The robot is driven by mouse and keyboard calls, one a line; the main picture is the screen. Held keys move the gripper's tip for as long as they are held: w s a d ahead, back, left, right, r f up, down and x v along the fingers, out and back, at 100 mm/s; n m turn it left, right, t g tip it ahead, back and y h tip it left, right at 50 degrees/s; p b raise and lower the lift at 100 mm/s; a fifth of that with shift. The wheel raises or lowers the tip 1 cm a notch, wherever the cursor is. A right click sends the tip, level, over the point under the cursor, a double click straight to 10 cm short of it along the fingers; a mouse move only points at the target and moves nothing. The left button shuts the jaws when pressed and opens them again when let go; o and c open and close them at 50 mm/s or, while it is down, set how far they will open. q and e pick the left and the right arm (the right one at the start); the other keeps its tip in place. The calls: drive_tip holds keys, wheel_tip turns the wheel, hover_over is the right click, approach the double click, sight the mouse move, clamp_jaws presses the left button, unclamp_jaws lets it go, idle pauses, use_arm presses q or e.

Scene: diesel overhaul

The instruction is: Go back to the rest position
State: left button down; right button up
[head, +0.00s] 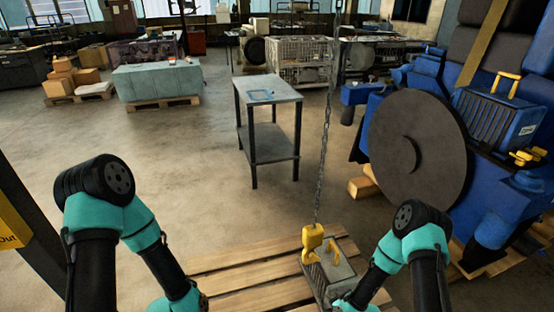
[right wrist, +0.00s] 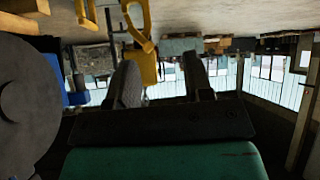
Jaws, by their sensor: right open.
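My right gripper (right wrist: 163,75) is open, with its two dark fingers apart in the right wrist view. In the head view the right arm (head: 408,240) reaches down to the bottom edge beside a grey ribbed metal part (head: 341,268), and the gripper is mostly hidden. A yellow hoist hook (head: 313,237) hangs on a chain at that part, close to its yellow handle (head: 333,250); I cannot tell whether they are joined. Yellow pieces (right wrist: 139,20) show near the fingers in the right wrist view. My left arm (head: 105,215) bends down at the left; its gripper is out of view.
The grey part rests on a wooden pallet (head: 235,279). A blue engine with a large dark disc (head: 415,145) stands at the right. A grey metal table (head: 268,89) stands ahead. Open floor lies at the left.

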drive_tip(key=s+r+m+g, duration=0.4)
drive_tip(key=s+r, duration=0.1)
drive_tip(key=s, duration=0.4)
drive_tip(key=s+r+m+g, duration=0.3)
drive_tip(key=s+r, duration=0.3)
drive_tip(key=s, duration=0.2)
drive_tip(key=shift+s+r+m+g+h, duration=0.15)
drive_tip(key=shift+s+m+g+h, duration=0.25)
drive_tip(key=shift+g, duration=0.4)
idle(0.6)
